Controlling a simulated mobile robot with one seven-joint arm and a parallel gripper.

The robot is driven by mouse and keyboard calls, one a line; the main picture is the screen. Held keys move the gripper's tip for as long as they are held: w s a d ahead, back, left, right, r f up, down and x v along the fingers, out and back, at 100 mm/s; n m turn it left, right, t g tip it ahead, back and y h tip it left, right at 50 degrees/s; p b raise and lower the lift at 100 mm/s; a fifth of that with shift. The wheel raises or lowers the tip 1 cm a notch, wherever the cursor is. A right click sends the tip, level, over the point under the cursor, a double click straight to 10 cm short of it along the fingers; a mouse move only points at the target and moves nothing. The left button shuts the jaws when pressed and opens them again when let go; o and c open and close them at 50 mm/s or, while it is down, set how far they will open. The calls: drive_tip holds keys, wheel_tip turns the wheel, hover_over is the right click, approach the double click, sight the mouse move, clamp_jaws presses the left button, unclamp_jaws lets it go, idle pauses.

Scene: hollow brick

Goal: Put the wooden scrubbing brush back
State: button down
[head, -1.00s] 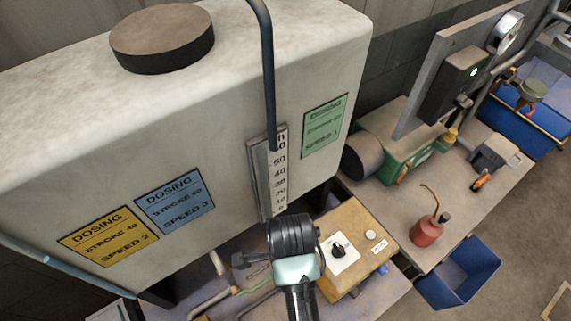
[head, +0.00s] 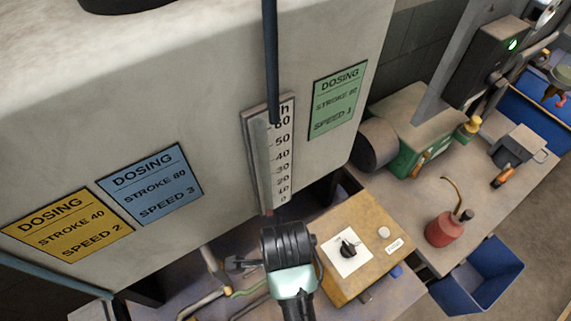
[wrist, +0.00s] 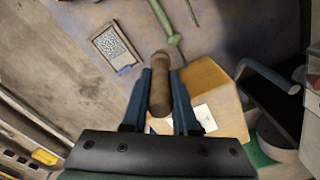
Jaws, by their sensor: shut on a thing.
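The wooden scrubbing brush shows in the wrist view as a rounded brown wooden piece (wrist: 160,88), between the two blue fingers of my gripper (wrist: 161,76). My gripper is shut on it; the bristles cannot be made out. In the head view, my wrist is low in the middle, before the pale tank, and the brush cannot be made out. The place where the brush belongs cannot be told from these frames.
The big pale tank (head: 225,60) has a scale (head: 272,160) and yellow, blue and green cards. A wooden box with a black knob (head: 365,245) is right of my wrist. A red oil can (head: 445,230) stands on the bench; a blue bin (head: 478,275) is below. Pipes (head: 213,280) lie low left.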

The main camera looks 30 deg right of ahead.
wheel_tip(320, 180, down, 16)
drive_tip(key=shift+r+p, duration=0.2)
drive_tip(key=shift+p, duration=0.15)
drive_tip(key=shift+f, duration=0.15)
drive_tip(key=c, duration=0.7)
unclamp_jaws()
wheel_tip(320, 180, up, 12)
drive_tip(key=shift+r, duration=0.2)
idle(0.4)
